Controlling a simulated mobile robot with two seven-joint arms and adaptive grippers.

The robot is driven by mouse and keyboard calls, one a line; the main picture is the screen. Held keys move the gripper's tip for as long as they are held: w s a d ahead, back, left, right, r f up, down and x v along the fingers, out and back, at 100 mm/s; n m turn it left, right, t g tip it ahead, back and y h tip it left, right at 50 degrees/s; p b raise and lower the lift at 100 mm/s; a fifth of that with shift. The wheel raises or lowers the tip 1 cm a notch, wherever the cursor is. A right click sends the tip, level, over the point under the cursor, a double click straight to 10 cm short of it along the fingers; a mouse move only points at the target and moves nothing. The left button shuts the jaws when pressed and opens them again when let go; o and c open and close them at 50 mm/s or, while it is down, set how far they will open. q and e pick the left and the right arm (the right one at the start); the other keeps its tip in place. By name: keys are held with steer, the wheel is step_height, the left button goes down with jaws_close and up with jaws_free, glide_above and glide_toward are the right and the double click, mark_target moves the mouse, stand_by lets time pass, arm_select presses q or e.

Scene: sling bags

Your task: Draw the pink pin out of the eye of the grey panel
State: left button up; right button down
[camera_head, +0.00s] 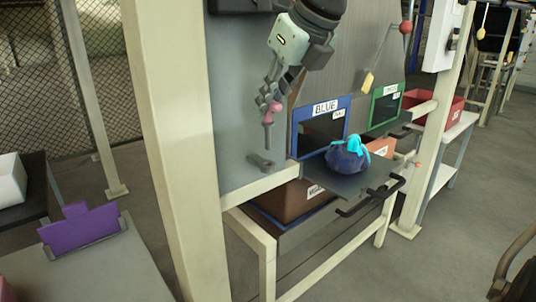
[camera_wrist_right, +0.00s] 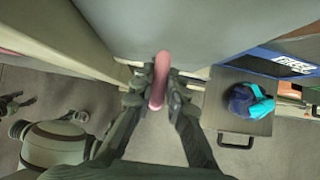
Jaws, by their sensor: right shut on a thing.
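The pink pin (camera_head: 275,106) has a pink head and a grey shank hanging down in the head view. My right gripper (camera_head: 269,99) is shut on the pink head, in front of the grey panel (camera_head: 232,120). The eye (camera_head: 261,161) is a small grey bracket low on the panel, just below the shank. The shank's tip looks to be above the eye, but I cannot tell for certain whether they touch. In the right wrist view the pink pin (camera_wrist_right: 160,78) sits between both fingertips; the eye is hidden there.
A blue bag with a cyan top (camera_head: 348,155) rests on an open flap (camera_head: 360,183) below the blue-framed opening (camera_head: 320,125). A green-framed opening (camera_head: 386,105) lies to its right. A cream post (camera_head: 165,130) stands left of the panel. A purple piece (camera_head: 80,228) stands on a table at lower left.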

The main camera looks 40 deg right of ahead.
steer(key=shift+r, duration=0.15)
steer(key=shift+r, duration=1.9)
